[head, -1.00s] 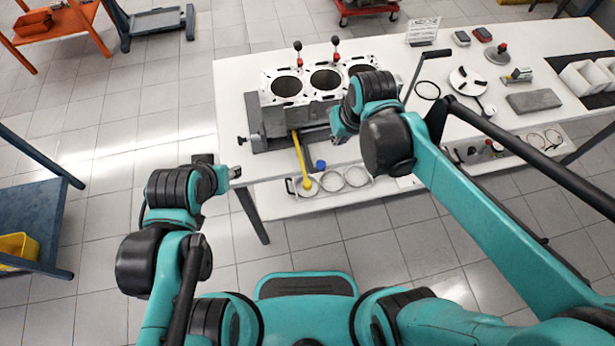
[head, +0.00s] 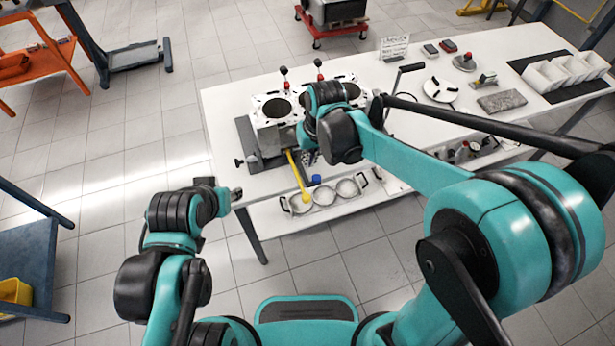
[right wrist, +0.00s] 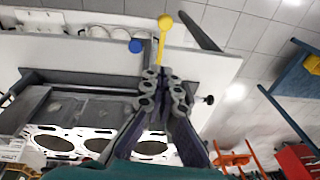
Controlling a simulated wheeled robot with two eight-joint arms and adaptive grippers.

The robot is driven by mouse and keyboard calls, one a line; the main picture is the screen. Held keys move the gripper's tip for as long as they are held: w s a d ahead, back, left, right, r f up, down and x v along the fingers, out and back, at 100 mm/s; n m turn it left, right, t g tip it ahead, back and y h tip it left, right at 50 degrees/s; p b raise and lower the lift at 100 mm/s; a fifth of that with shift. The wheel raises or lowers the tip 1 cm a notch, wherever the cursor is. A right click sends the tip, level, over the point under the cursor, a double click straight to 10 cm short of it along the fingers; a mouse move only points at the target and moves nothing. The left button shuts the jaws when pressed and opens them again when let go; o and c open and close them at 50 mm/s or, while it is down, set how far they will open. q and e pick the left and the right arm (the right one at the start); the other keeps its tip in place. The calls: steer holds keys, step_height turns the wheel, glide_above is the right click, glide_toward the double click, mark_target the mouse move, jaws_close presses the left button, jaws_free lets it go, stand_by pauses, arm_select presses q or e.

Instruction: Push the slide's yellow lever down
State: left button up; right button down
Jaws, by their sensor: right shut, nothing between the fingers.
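The yellow lever (head: 297,177) sticks out from the front of the dark grey slide (head: 247,147), sloping toward me to a round knob over the table's front edge. The engine block (head: 262,138) sits on the slide. My right gripper (head: 308,156) is just right of the lever's upper part, partly hidden by its own wrist. In the right wrist view, the closed fingertips (right wrist: 163,76) overlap the lever's near end, and its yellow knob (right wrist: 165,22) shows beyond them. I cannot tell whether they touch. My left gripper (head: 236,194) is away at the left, off the table's corner; its jaws are unclear.
A blue cap (head: 316,180) lies right of the lever. A sign, a grey slab (head: 502,101) and white bins (head: 565,70) occupy the table's right side.

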steer(key=b, duration=0.3)
glide_above(309, 197)
steer(key=w+a, duration=0.1)
steer(key=w, duration=0.3)
step_height(309, 197, down, 10)
steer(key=shift+s+d+f+b, duration=0.1)
steer(key=shift+s+f+b, duration=0.5)
steer(key=shift+s+f, duration=0.6)
steer(key=shift+f, duration=0.1)
steer(key=shift+t, duration=0.6)
steer(key=f+b, duration=0.3)
steer(key=f, duration=0.1)
steer(key=s+f+b, duration=0.1)
steer(key=f+b, duration=0.1)
steer(key=shift+d+b, duration=0.2)
steer(key=shift+b, duration=0.1)
steer(key=shift+s+r, duration=0.1)
